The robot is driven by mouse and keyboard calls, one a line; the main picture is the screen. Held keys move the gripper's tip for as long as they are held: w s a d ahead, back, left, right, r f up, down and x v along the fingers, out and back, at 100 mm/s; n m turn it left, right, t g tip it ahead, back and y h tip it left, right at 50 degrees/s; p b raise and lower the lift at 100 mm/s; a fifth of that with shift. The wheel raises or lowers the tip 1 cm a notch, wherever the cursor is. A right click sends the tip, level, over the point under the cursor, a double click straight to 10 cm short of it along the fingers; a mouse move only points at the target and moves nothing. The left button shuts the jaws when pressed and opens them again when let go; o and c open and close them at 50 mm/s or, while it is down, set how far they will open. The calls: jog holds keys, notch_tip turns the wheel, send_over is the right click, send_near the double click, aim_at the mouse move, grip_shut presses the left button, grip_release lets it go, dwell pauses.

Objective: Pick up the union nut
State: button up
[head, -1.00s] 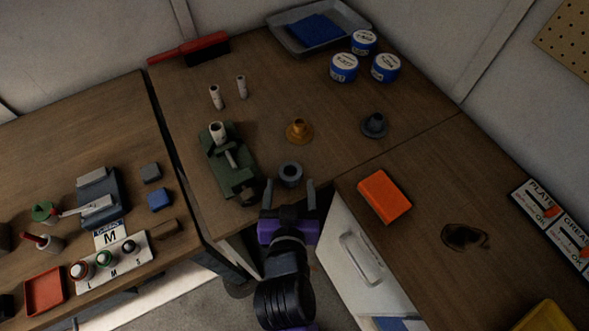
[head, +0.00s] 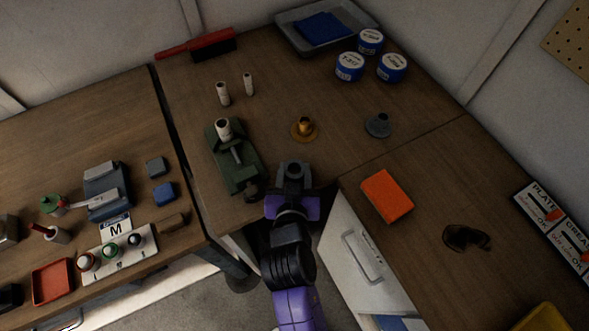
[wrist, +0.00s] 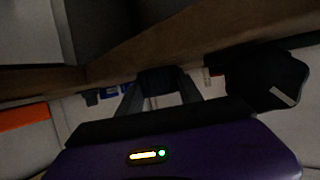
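The union nut (head: 293,171) is a dark grey ring near the front edge of the middle table, just right of the green vise. My gripper (head: 294,176) reaches in from the front, with one finger on each side of the nut. The fingers are closed in against its sides. In the wrist view, the dark nut (wrist: 160,78) sits between the two fingertips (wrist: 158,90). The fingers hide part of its sides, and I cannot tell if it is clear of the tabletop.
The green vise (head: 233,160) with a pale cylinder stands close on the left. A brass flanged part (head: 304,128) and a grey flanged part (head: 378,125) stand behind. Two white tubes, several blue-and-white tins and a grey tray are farther back. An orange block (head: 386,196) lies right.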

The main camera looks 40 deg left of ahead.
jog(key=shift+c, duration=0.9)
jog(key=shift+r, duration=0.1)
